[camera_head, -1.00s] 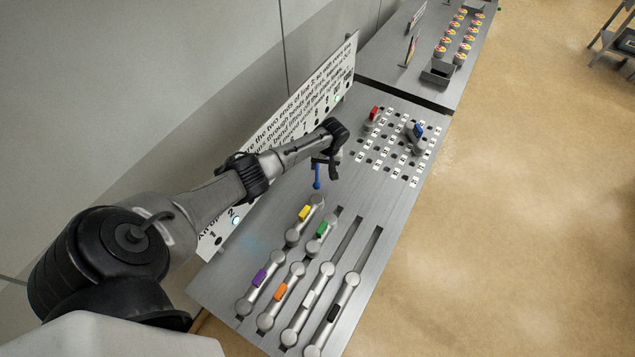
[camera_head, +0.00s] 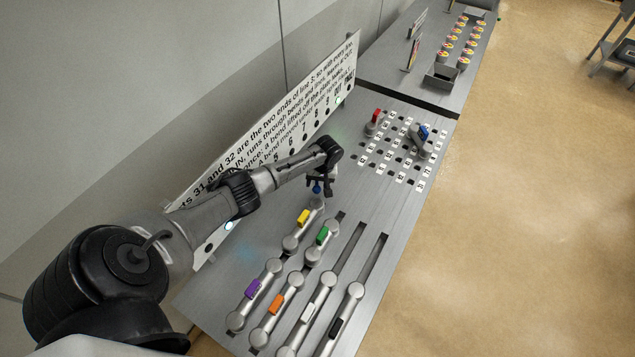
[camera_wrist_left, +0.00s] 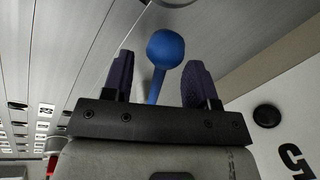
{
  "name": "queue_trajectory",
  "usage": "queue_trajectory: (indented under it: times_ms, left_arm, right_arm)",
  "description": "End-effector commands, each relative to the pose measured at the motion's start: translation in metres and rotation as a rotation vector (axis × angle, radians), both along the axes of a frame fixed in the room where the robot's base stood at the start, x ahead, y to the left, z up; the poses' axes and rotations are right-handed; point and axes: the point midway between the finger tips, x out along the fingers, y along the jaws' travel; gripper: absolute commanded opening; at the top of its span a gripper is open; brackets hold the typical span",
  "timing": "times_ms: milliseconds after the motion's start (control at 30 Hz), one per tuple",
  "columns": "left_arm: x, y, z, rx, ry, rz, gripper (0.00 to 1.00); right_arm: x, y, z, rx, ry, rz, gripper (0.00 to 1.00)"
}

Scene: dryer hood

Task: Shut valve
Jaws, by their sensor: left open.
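A blue ball on a thin blue stem (camera_wrist_left: 165,48) shows between the two dark fingers of my left gripper (camera_wrist_left: 158,80) in the left wrist view. There is a gap between the stem and each finger. In the head view my left gripper (camera_head: 320,184) is above the grey panel, just beyond the yellow-marked link, and the blue ball (camera_head: 317,188) shows at its fingertips. My left gripper is open. The stem's lower end is hidden, so I cannot tell what it is fixed to. No part is clearly marked as a valve. My right gripper is not in view.
Metal links with yellow (camera_head: 303,217), green (camera_head: 322,236), purple (camera_head: 252,289), orange (camera_head: 276,304) and black (camera_head: 336,328) tabs lie on the slotted panel. Red (camera_head: 376,117) and blue (camera_head: 424,132) handles stand at the numbered grid. A lettered board (camera_head: 270,135) stands behind.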

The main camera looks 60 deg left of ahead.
Motion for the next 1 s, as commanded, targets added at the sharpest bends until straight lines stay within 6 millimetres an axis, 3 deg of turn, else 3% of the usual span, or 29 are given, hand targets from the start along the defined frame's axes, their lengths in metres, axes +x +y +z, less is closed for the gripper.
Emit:
queue_trajectory:
  times_ms: [67,567,833,1000]
  left_arm:
    - [0.000,0.000,0.000,0.000,0.000,0.000,0.47]
    - [0.000,0.000,0.000,0.000,0.000,0.000,0.00]
    - [0.000,-0.002,0.001,-0.001,0.001,0.007,0.00]
    - [0.000,-0.011,0.003,-0.004,0.001,0.057,0.00]
  right_arm:
    - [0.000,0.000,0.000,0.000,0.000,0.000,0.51]
    - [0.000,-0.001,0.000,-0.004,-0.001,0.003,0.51]
    - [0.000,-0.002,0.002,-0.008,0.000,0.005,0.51]
    - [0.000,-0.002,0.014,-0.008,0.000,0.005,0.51]
